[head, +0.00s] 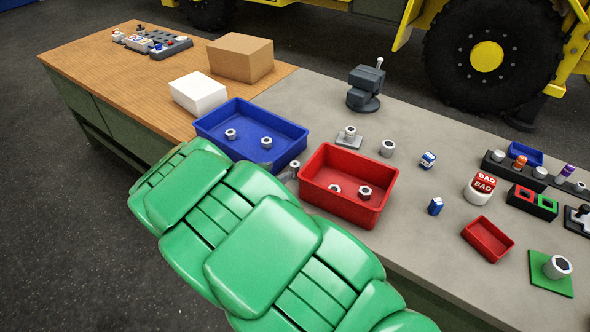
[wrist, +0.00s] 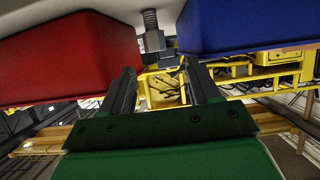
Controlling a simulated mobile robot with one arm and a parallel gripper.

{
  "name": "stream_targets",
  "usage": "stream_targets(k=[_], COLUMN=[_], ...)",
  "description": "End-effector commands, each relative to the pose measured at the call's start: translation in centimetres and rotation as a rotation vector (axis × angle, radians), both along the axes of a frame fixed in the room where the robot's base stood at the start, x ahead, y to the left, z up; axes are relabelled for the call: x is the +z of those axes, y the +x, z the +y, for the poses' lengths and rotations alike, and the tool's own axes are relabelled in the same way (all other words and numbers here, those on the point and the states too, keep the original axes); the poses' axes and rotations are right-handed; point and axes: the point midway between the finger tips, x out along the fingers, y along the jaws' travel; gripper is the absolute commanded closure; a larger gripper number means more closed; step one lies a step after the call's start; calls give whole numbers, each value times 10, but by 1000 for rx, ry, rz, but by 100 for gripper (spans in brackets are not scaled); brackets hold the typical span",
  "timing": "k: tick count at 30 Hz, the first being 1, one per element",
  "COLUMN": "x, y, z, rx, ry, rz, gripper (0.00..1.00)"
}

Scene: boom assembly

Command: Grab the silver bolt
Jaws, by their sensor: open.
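A silver bolt (wrist: 152,38) with a threaded shaft and a hex-shaped end shows in the wrist view, in the gap between two bins. My gripper (wrist: 160,66) is open, with its two dark fingers apart and the bolt's hex-shaped end seen beyond and between their tips. I see no contact between fingers and bolt. In the head view my green arm hides most of the gripper; small grey parts show between the bins, and I cannot tell bolt from finger there.
A blue bin (head: 212,127) and a red bin (head: 344,211) flank the gap, each holding silver hex pieces. Another silver piece (head: 387,148) and a vise (head: 366,88) stand behind on the grey worktop. A white box (head: 198,93) and a cardboard box (head: 240,57) stand at left.

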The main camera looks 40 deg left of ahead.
Motion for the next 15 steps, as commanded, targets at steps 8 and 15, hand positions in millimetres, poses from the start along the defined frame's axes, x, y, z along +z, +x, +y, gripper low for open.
stream_targets(k=[8, 15], x=[-29, -34], y=[1, 10], z=[0, -1], rx=[-1, -1], ry=[1, 1], rz=[0, 0], gripper=[39, 39])
